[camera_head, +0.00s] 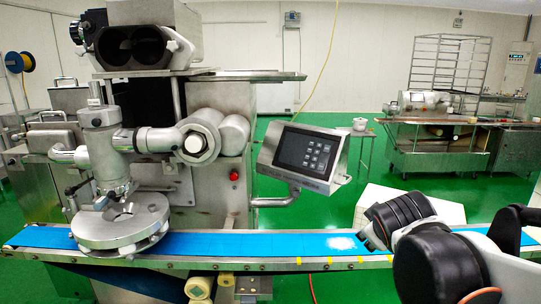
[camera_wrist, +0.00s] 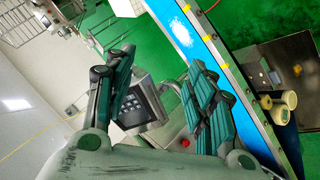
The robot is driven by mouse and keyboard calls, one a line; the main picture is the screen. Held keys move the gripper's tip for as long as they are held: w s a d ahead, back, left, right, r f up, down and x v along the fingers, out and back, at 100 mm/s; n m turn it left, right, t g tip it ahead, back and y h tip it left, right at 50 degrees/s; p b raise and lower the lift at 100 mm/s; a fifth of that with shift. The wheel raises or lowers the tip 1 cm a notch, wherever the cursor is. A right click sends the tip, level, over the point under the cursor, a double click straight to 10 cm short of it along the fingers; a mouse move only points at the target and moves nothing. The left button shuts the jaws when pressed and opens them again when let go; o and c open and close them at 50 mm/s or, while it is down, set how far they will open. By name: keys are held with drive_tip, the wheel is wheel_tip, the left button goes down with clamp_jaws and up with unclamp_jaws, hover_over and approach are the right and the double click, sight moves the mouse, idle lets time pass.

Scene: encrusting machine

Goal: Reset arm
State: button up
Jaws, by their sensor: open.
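My gripper (camera_wrist: 160,62) shows in the wrist view with its two green-and-black fingers spread and nothing between them. Beyond the gap are the control panel (camera_wrist: 140,103) and green floor. In the head view my black and white arm is at the lower right, over the right part of the blue conveyor belt (camera_head: 270,244); I cannot clearly make out the fingers there. The metal encrusting machine (camera_head: 125,140) stands at left, with its round plate over the belt.
The control panel (camera_head: 305,155) juts out behind the belt on a bracket. A white powdery patch (camera_head: 342,243) lies on the belt, also in the wrist view (camera_wrist: 182,32). A rack (camera_head: 447,62) and a metal worktable (camera_head: 435,150) stand at the back right. Green floor lies open between.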

drive_tip(key=s+a+f+m+g+y, duration=0.1)
drive_tip(key=s+a+f+m, duration=0.1)
drive_tip(key=s, duration=0.7)
drive_tip(key=s+a+f+m+g+y, duration=0.1)
drive_tip(key=s+f+m, duration=0.3)
drive_tip(key=s, duration=0.5)
drive_tip(key=shift+s+a+f+g+y, duration=0.15)
drive_tip(key=shift+a+f+g+y, duration=0.25)
drive_tip(key=shift+a+f+y, duration=0.35)
